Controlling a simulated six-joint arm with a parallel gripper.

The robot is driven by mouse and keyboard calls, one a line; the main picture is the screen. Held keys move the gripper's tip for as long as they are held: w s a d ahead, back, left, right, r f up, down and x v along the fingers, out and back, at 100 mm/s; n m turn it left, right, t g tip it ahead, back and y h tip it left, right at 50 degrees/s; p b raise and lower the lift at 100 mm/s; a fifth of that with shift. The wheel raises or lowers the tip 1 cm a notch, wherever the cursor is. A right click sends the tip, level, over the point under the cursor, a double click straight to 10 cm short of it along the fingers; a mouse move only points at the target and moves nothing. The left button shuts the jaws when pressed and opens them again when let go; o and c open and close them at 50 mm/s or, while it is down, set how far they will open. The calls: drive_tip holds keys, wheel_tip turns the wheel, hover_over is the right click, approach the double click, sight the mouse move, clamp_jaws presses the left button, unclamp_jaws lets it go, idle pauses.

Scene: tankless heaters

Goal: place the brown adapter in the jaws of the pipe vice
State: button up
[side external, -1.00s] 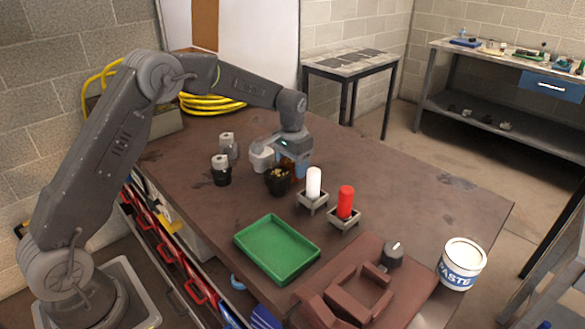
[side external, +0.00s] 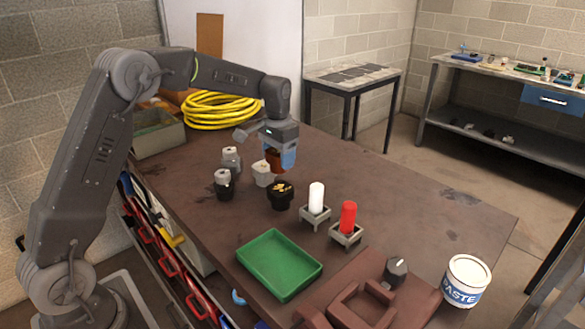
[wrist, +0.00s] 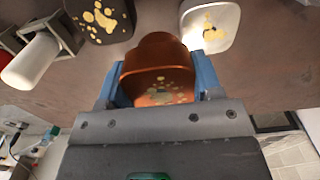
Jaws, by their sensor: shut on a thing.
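My gripper (side external: 281,160) is shut on the brown adapter (side external: 274,159), held above the table. In the wrist view the copper-brown adapter (wrist: 155,68) sits between the two blue fingers of my gripper (wrist: 160,82), with yellowish flecks on its face. The pipe vice (side external: 362,305) is the brown-red block with raised jaws at the front right of the table, with a dark knob (side external: 396,271) beside it. It stands well away from my gripper, and its lower part is cut off by the picture edge.
Near my gripper stand a white adapter (side external: 262,173), a black adapter (side external: 280,196) and two grey-topped fittings (side external: 223,184). White (side external: 316,197) and red (side external: 348,217) cylinders stand in small holders. A green tray (side external: 279,263) and a paste tub (side external: 466,281) lie nearer the front.

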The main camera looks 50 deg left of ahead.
drive_tip(key=s+a+r, duration=0.4)
drive_tip(key=a+r, duration=0.1)
drive_tip(key=a, duration=0.1)
drive_tip(key=d+r, duration=0.1)
drive_tip(key=d, duration=1.5)
hover_over(365, 311)
drive_tip(key=f, duration=0.4)
drive_tip(key=shift+a+f, duration=0.2)
drive_tip(key=shift+f, duration=0.2)
drive_tip(key=shift+d+f, duration=0.1)
drive_tip(key=shift+d, duration=0.05)
drive_tip(key=shift+f, duration=2.05)
drive_tip(key=shift+f, duration=0.1)
